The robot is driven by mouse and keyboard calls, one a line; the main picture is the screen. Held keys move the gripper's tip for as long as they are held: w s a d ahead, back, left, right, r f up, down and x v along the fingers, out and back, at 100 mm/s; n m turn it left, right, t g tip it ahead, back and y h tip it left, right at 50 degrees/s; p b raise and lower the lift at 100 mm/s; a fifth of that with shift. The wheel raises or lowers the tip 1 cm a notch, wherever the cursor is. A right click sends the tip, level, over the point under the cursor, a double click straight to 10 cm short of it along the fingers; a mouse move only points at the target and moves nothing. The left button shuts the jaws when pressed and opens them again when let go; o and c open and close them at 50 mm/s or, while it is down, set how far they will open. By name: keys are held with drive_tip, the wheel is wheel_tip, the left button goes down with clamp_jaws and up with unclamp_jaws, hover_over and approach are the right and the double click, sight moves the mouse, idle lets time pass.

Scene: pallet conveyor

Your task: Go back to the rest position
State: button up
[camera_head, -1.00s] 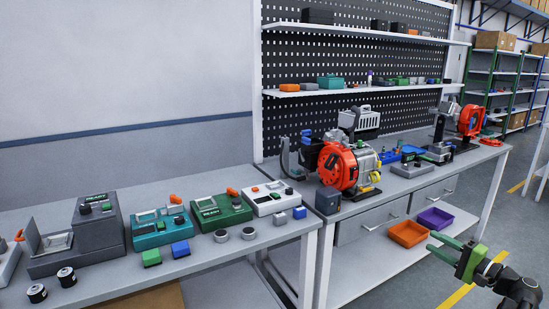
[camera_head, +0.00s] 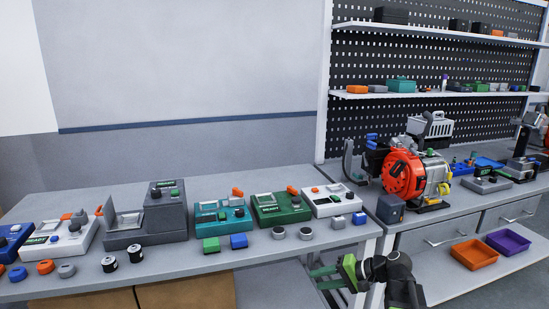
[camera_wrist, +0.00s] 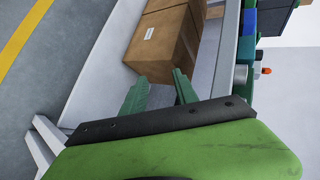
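My gripper (camera_head: 328,278) shows at the bottom of the head view, in front of the workbench's right end and below its top. In the wrist view its two green fingers (camera_wrist: 160,94) are spread apart with nothing between them. The fingers point towards a cardboard box (camera_wrist: 163,38) below the bench, and a gap to the box cannot be judged exactly.
The near workbench (camera_head: 190,284) carries a green device (camera_head: 281,208), a teal device (camera_head: 222,218), a white device (camera_head: 332,200) and small blocks. A second bench holds a red engine (camera_head: 404,176). An orange tray (camera_head: 474,254) and a purple tray (camera_head: 507,242) sit on its lower shelf.

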drive_tip(key=s+a+f+n+g+h, duration=0.4)
drive_tip(key=s+a+f+h, duration=0.1)
drive_tip(key=s+a+f, duration=0.25)
drive_tip(key=s+d+f+h, duration=0.3)
drive_tip(key=d+h, duration=0.3)
drive_tip(key=d, duration=0.3)
wheel_tip(320, 180, up, 20)
drive_tip(key=p, duration=2.1)
drive_tip(key=shift+r+g, duration=0.2)
drive_tip(key=shift+g, duration=0.2)
drive_tip(key=shift+f, duration=0.2)
drive_tip(key=shift+c, duration=1.4)
drive_tip(key=shift+s, duration=0.1)
